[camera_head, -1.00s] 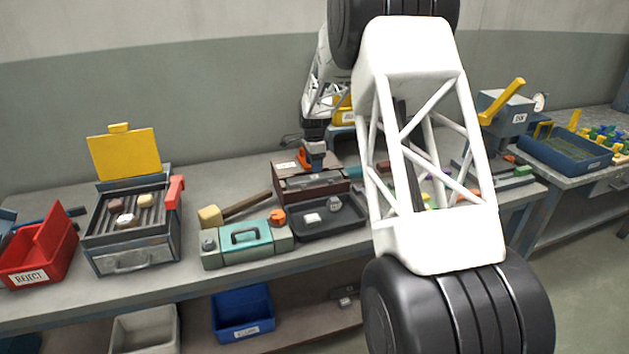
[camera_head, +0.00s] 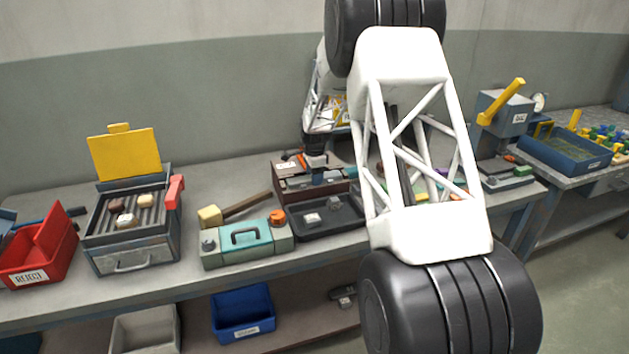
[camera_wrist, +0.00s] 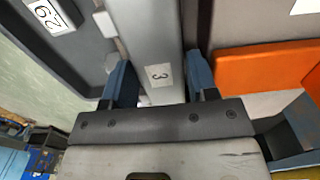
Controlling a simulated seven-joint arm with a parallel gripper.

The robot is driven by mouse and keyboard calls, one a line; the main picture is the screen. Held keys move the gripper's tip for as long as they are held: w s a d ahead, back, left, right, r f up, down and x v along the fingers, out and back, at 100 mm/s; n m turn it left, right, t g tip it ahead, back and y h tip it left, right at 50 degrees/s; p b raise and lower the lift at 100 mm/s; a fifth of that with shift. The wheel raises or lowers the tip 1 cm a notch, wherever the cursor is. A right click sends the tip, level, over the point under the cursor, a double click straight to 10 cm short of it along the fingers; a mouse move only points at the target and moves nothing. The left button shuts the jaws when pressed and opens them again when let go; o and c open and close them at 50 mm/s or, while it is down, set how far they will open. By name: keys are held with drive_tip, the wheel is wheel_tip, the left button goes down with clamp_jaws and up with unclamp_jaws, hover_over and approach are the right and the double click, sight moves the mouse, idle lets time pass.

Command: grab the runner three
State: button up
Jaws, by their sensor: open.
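Runner three (camera_wrist: 159,35) is a long grey bar with a white label reading 3. In the wrist view it runs up the middle, between the two blue fingers of my gripper (camera_wrist: 158,82). The fingers are open, one on each side of the bar, and a small gap shows beside it. In the head view my gripper (camera_head: 317,178) is down at the brown box (camera_head: 283,194) on the bench. Runner three cannot be picked out clearly there, as my gripper and arm cover part of the box.
An orange block (camera_wrist: 255,68) lies right of the bar in the wrist view. A dark tray (camera_head: 310,234) and a teal case (camera_head: 262,240) stand in front of the box. A mallet (camera_head: 235,208) lies to the left.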

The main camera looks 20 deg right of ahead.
idle(0.3)
drive_tip(key=c, duration=0.8)
drive_tip(key=shift+r, duration=0.2)
drive_tip(key=shift+r, duration=1.45)
drive_tip(key=shift+s+r, duration=0.2)
drive_tip(key=shift+s, duration=0.05)
drive_tip(key=s, duration=0.5)
drive_tip(key=s+a+r, duration=0.1)
drive_tip(key=s, duration=0.4)
drive_tip(key=s+a, duration=0.1)
drive_tip(key=s, duration=0.4)
drive_tip(key=shift+s+a+r, duration=0.15)
drive_tip(key=shift+a+r, duration=0.05)
drive_tip(key=shift+a, duration=0.05)
